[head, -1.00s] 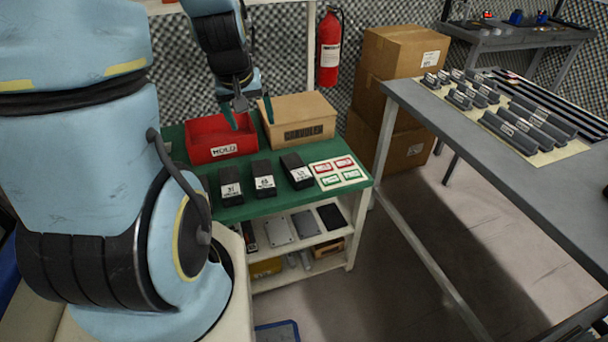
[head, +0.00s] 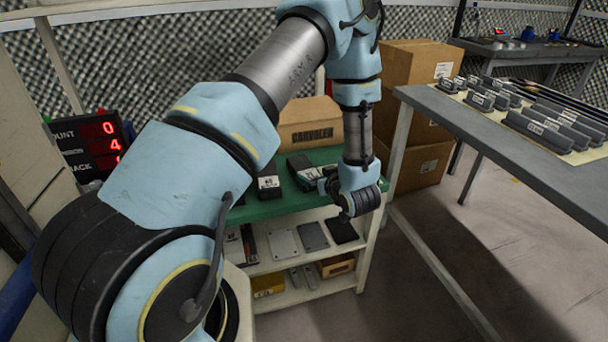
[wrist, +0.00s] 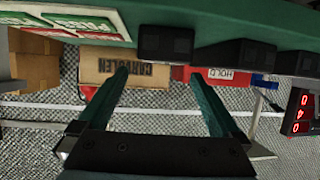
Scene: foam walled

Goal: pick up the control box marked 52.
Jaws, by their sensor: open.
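Dark control boxes stand on the green tabletop. In the head view one (head: 268,184) has a white label that seems to read 45. Another box (head: 297,166) is just right of it, partly behind my gripper (head: 325,182). Its label is too small to read, so I cannot confirm 52. A third box is hidden behind my arm. In the wrist view, which is upside down, the nearest dark box (wrist: 165,43) is beyond and between my open, empty fingers (wrist: 158,76). I see no contact with it.
A cardboard carton (head: 310,124) stands at the back of the green table (head: 272,207). A red bin (wrist: 220,77) is beside it. A card sheet (wrist: 72,20) lies at the table's end. A grey bench (head: 500,135) stands right, with open floor between.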

